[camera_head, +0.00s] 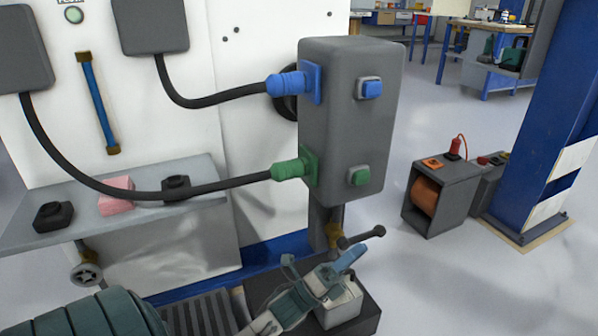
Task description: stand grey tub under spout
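The grey tub (343,306) stands on a dark plinth below the grey box, at the bottom centre. The brass spout (334,236) with its dark lever comes out below the box, just behind and above the tub. My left gripper (319,265) reaches in from below, over the left part of the tub, and hides some of it. Its two fingers look spread apart, with nothing visible between them. I cannot tell whether the gripper touches the tub. My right gripper is not in view.
The grey box (345,120) with blue and green fittings rises above the tub. A metal shelf (75,213) with a pink block (115,196) is at left. Black cables hang across the white panel. An orange reel unit (437,195) stands on open floor at right, beside a blue post (550,120).

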